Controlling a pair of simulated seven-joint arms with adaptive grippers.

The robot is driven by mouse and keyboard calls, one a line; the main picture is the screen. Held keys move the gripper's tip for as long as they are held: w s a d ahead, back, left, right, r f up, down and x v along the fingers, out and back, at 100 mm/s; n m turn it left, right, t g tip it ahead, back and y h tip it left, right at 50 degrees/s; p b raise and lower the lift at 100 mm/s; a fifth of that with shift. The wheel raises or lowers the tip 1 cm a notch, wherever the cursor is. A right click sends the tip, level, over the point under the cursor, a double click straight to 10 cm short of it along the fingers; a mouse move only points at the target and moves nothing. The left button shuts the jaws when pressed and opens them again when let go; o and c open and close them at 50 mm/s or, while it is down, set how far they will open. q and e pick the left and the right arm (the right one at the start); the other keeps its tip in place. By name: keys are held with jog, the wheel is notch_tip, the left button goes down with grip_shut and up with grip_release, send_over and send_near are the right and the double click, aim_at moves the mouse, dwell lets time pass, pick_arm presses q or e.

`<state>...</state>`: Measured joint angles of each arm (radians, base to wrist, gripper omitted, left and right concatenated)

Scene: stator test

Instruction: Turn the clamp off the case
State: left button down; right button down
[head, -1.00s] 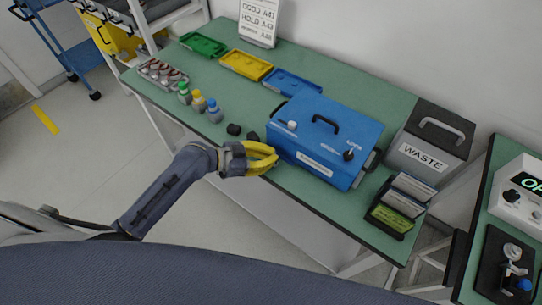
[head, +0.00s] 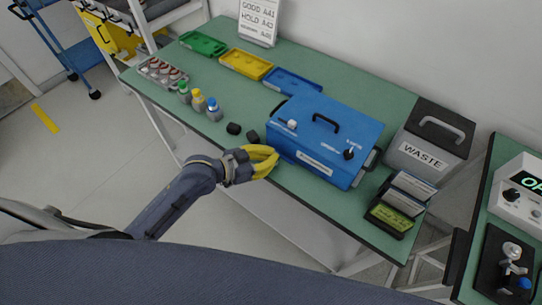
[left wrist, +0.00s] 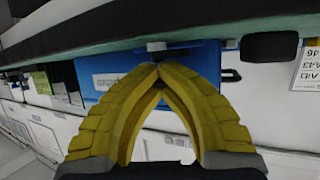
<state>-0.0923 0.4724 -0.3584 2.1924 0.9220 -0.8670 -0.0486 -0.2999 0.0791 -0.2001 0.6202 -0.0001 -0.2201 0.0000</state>
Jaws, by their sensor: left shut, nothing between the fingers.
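The blue case (head: 335,125) stands on the green bench, with a black handle on its lid, a white-topped knob (head: 291,124) at its left and a black knob (head: 349,154) at its right. I cannot tell for sure which part is the clamp. My left gripper (head: 277,160) is in front of the case's left front corner, at the bench edge, with its yellow fingers shut and empty. In the left wrist view, which is upside down, the fingertips meet just in front of a small grey part (left wrist: 157,46) by the blue case (left wrist: 205,62). My right gripper is out of view.
Two small black blocks (head: 233,129) lie left of the case, with several capped bottles (head: 198,101) beyond. Green, yellow (head: 246,64) and blue trays line the back. A grey waste bin (head: 430,142) and a card holder (head: 390,216) are at the right.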

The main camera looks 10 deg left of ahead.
pick_arm(q)
jog(key=c, duration=2.1)
grip_release()
jog(key=shift+w+d+r, duration=0.1)
jog(key=shift+r, duration=0.25)
jog(key=shift+c, duration=0.2)
jog(key=o, duration=1)
jog(key=shift+f, duration=0.2)
jog(key=shift+v, duration=6.05)
